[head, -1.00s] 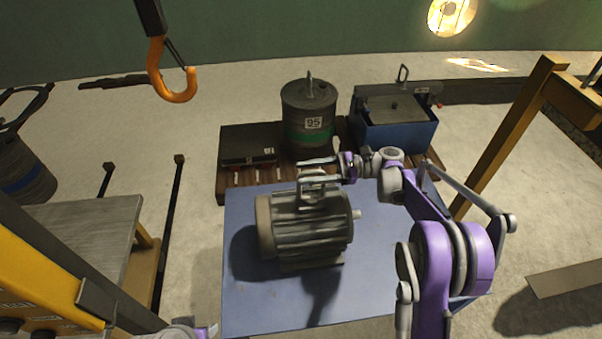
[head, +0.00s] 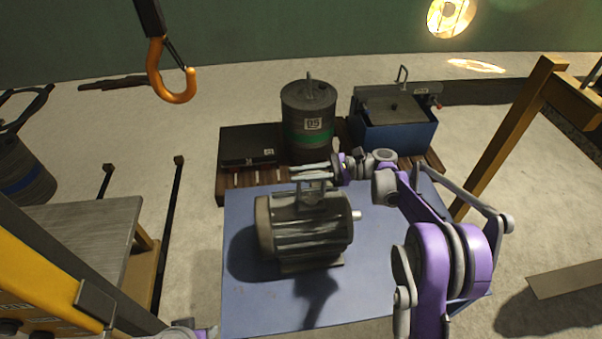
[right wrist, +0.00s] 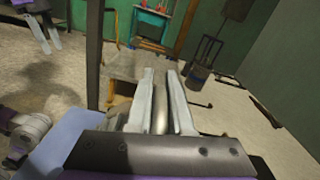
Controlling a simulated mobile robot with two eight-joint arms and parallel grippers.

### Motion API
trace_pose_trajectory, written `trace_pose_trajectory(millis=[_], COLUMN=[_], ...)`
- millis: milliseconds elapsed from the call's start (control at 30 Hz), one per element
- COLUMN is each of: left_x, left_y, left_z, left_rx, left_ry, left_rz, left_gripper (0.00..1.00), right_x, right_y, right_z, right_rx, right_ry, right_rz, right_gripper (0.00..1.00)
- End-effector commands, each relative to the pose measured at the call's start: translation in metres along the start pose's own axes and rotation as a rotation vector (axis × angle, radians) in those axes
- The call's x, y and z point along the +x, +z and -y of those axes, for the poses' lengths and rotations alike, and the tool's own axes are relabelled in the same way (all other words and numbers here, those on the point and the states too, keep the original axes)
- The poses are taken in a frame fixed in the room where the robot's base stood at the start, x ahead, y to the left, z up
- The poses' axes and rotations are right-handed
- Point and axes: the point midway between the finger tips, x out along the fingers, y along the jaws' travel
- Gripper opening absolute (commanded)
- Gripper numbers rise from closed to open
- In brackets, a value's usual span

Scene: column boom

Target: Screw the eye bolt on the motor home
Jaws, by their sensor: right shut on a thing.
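The grey finned motor (head: 305,235) lies on its feet on the blue tabletop (head: 375,265) in the head view, its shaft pointing right. My right gripper (head: 312,174) is above the motor's top, reaching in from the right with its fingers pointing left. In the right wrist view its two pale fingers (right wrist: 163,100) are shut on a grey metal ring, the eye bolt (right wrist: 160,115). The bolt's lower end and its thread are hidden. My left gripper (right wrist: 46,36) shows in the upper left of the right wrist view, its fingers apart and empty.
An orange crane hook (head: 172,85) hangs at the upper left. Behind the table, a dark pallet holds a drum (head: 309,115), a flat black case (head: 247,146) and a blue machine (head: 395,135). A yellow boom (head: 60,275) crosses the lower left. The tabletop around the motor is clear.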

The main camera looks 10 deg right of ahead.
Motion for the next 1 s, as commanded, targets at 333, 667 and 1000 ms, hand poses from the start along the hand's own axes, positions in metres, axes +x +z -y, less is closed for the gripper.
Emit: trace_pose_trajectory(millis=[333,667,1000], left_x=[0.001,0.002,0.001], left_y=[0.0,0.001,0.0], left_z=[0.0,0.0,0.0], left_rx=[0.0,0.0,0.0], left_ry=[0.0,0.0,0.0], left_rz=[0.0,0.001,0.0], left_gripper=[0.5,0.5,0.5], right_x=[-0.001,-0.002,-0.005], right_y=[0.001,-0.001,-0.001], right_z=[0.003,0.009,0.017], right_rx=[-0.001,-0.001,0.0], right_ry=[-0.077,-0.326,-0.641], right_rz=[-0.014,-0.063,-0.123], right_gripper=[0.0,0.0,0.0])
